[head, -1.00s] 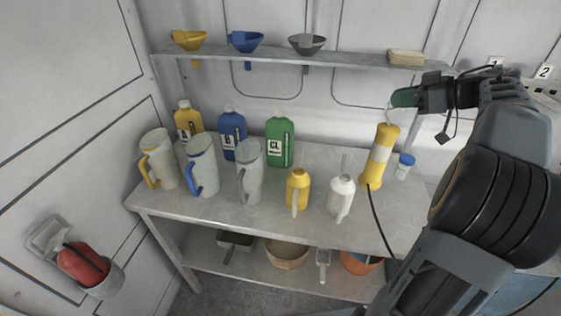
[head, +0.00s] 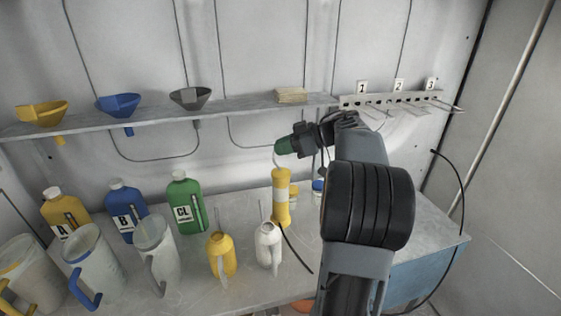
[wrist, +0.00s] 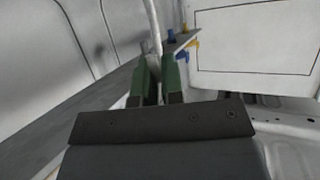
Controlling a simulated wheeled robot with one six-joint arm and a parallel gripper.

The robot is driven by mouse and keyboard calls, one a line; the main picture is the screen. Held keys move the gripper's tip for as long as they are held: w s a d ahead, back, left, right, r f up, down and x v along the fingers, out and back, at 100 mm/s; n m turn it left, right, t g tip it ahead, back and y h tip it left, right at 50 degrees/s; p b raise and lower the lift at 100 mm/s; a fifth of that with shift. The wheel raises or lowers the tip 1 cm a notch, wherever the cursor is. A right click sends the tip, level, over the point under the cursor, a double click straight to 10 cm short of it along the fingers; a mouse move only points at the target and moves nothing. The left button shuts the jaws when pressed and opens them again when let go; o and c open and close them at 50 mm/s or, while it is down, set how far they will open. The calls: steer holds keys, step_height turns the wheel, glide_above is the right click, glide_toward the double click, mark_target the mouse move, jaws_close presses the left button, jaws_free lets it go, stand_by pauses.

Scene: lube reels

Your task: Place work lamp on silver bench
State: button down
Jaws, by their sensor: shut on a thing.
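The work lamp (head: 281,205) is a yellow cylinder with a pale band and a dark cord from its lower end. It hangs nearly upright from its pale hook over the silver bench (head: 238,207). I cannot tell whether its base touches the bench top. My gripper (head: 280,147) is above it, with green fingers shut on the hook. In the wrist view the fingers (wrist: 158,82) pinch the thin pale hook, and the lamp body is out of sight.
Yellow (head: 222,255) and white (head: 268,246) oil cans stand in front of the lamp. A blue-capped jar (head: 318,190) is behind it. Green jug (head: 186,205) and clear pitchers stand left. A shelf (head: 165,119) with funnels and a numbered hook rail (head: 395,99) are above.

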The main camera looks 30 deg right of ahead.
mark_target(283, 171)
steer(key=shift+f, duration=2.05)
steer(key=c, duration=1.2)
jaws_free()
steer(key=shift+c, duration=0.2)
